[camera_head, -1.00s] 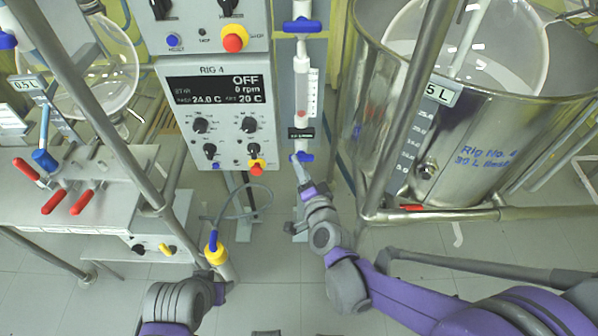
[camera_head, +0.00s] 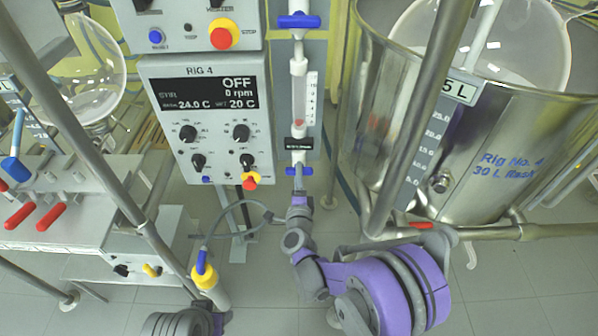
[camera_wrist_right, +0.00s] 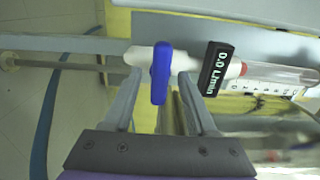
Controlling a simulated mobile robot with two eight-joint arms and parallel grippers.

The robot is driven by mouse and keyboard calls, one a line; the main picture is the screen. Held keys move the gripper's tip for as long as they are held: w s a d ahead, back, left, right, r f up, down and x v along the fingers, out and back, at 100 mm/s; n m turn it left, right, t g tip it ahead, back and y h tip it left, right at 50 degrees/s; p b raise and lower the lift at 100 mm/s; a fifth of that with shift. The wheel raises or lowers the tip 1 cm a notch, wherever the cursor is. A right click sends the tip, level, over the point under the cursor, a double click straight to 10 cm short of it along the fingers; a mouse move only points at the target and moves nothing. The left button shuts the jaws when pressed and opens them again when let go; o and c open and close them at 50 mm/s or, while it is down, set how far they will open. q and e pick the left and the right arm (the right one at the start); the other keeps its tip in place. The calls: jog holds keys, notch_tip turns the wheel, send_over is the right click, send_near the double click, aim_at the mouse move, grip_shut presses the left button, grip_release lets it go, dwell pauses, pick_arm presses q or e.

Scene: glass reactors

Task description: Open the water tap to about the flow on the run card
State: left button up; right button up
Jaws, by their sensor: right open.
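The water tap is a blue handle (camera_head: 299,171) at the foot of a vertical flow tube (camera_head: 299,95) right of the Rig 4 panel. My right gripper (camera_head: 298,186) is just below it, pointing up at it. A black display (camera_wrist_right: 217,69) beside the tap reads 0.0 L/min. The red float sits low in the tube. My left gripper is out of view. I cannot make out a run card.
The Rig 4 control panel (camera_head: 211,110) reads OFF, 0 rpm. Another blue handle (camera_head: 298,21) is higher on the pipe. A steel vessel (camera_head: 500,150) and its frame post (camera_head: 425,110) stand close on the right. A yellow-collared fitting (camera_head: 205,275) with a cable is at lower left.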

jog(key=shift+w, duration=1.1)
grip_shut()
